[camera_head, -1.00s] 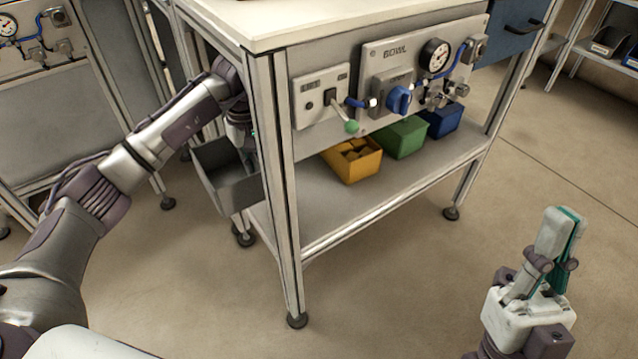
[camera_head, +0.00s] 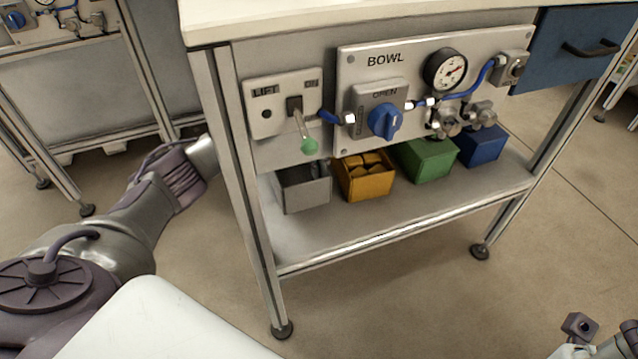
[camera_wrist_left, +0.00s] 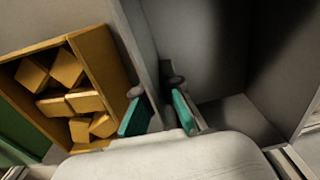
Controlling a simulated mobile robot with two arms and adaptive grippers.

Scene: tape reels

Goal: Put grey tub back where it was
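The grey tub (camera_head: 306,194) stands on the lower shelf at its left end, left of the yellow bin. Its top back part is under the lift switch panel. In the left wrist view the tub's wall (camera_wrist_left: 215,45) rises beside the fingers. My left gripper (camera_wrist_left: 160,115) is there with its two teal-padded fingers apart, on either side of the tub's near wall, with a gap between the pads. In the head view the left gripper is mostly hidden behind the table leg and tub. Only a piece of my right gripper's wrist shows at the lower right corner; its fingers are out of frame.
The yellow bin (camera_head: 364,184) with yellow blocks stands close beside the tub. The green bin (camera_head: 428,161) and blue bin (camera_head: 482,147) follow to the right. The lift lever (camera_head: 306,137) hangs above the tub. The shelf's front strip (camera_head: 400,215) is bare.

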